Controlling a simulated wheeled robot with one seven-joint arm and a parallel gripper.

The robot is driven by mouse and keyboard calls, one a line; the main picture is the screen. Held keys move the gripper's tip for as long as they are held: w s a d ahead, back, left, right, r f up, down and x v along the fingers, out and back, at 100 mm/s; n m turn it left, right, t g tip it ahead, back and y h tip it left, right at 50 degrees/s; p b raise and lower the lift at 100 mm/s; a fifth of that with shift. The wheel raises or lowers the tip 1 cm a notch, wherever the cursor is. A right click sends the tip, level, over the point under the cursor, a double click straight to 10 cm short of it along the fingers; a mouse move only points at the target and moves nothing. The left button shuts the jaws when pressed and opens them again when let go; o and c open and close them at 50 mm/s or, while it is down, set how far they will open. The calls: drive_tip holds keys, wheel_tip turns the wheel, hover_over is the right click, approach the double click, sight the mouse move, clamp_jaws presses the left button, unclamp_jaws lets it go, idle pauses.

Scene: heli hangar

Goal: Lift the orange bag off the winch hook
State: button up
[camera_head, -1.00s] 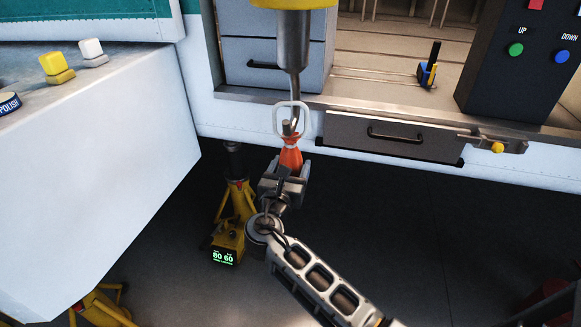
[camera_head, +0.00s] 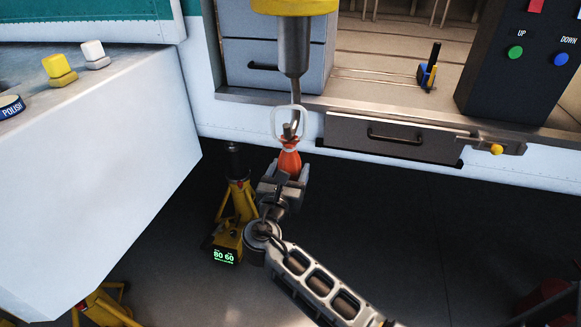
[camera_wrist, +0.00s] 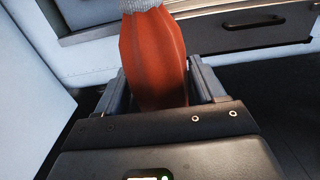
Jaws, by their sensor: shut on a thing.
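The orange bag (camera_head: 289,160) has a grey tied neck and a pale ring-shaped loop (camera_head: 275,122) above it. The winch hook (camera_head: 288,131) hangs from a grey shaft (camera_head: 294,60) under a yellow housing, and its tip shows inside the loop. Whether loop and hook touch cannot be told. My gripper (camera_head: 284,177) is below the hook, shut on the lower part of the bag. In the wrist view the bag (camera_wrist: 154,60) stands upright between the two fingers, with its top out of frame.
A drawer (camera_head: 390,136) with a black handle and a white panel edge lie just behind the bag. A yellow jack (camera_head: 238,203) stands on the floor left of my gripper. A white bench (camera_head: 90,140) fills the left. The dark floor at right is mostly clear.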

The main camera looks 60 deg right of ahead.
drive_tip(key=p+v, duration=0.1)
drive_tip(key=v, duration=0.8)
drive_tip(key=shift+a+p, duration=0.25)
drive_tip(key=shift+p, duration=0.1)
idle(1.2)
drive_tip(key=shift+r, duration=0.15)
idle(0.5)
